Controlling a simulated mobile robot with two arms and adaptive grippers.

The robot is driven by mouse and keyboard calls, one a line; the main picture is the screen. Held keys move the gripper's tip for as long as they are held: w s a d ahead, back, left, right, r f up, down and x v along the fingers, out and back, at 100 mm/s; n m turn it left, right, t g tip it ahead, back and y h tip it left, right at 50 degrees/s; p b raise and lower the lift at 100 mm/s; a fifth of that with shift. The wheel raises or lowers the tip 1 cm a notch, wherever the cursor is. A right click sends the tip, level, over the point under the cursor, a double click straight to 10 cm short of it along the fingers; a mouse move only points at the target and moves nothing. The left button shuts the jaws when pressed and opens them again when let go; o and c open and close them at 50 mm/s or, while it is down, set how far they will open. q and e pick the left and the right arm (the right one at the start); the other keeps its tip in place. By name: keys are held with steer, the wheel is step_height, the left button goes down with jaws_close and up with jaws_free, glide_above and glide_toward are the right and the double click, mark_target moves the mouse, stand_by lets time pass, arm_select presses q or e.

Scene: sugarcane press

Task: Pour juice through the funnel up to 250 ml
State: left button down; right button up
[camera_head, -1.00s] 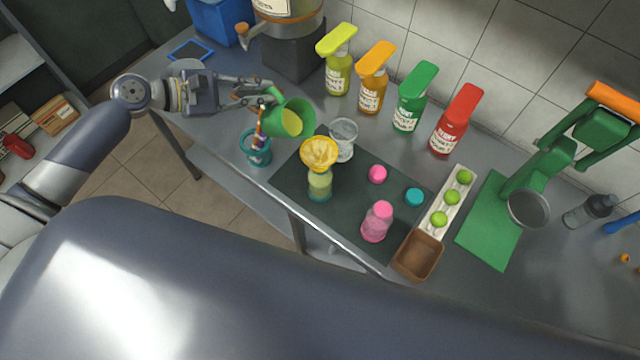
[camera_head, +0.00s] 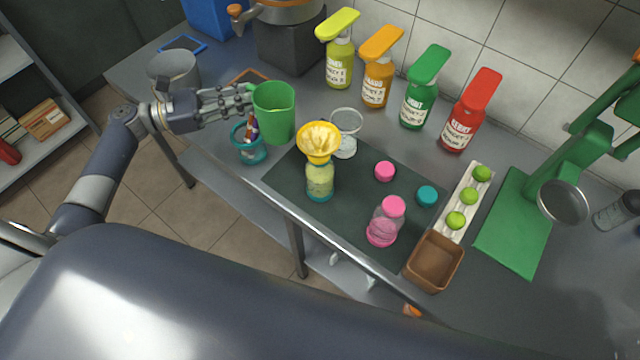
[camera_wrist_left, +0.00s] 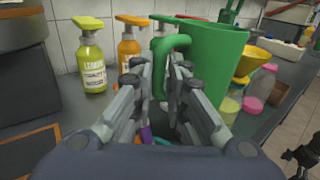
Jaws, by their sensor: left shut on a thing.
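My left gripper (camera_head: 243,98) is shut on the handle of the green jug (camera_head: 275,122) and holds it upright. In the left wrist view the jug (camera_wrist_left: 217,65) stands ahead of my gripper (camera_wrist_left: 172,80), with its handle between the fingers. The yellow funnel (camera_head: 319,138) sits in the mouth of a bottle (camera_head: 319,182) on the dark mat, to the right of and nearer than the jug. The bottle holds yellowish juice; its exact level cannot be read. The inside of the jug is mostly hidden. My right gripper is not in view.
A teal-rimmed cup with utensils (camera_head: 250,152) stands just below the jug. A clear strainer cup (camera_head: 346,124) is behind the funnel. A pink-capped bottle (camera_head: 387,222), pink cap (camera_head: 385,171) and teal cap (camera_head: 427,196) are on the mat. Several pump bottles line the wall.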

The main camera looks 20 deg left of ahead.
arm_select(q)
step_height(320, 180, up, 3)
steer(key=p, duration=0.3)
steer(key=shift+a+f, duration=0.1)
steer(key=shift+f, duration=0.1)
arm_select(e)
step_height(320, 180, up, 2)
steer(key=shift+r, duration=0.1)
arm_select(q)
steer(key=shift+w, duration=0.1)
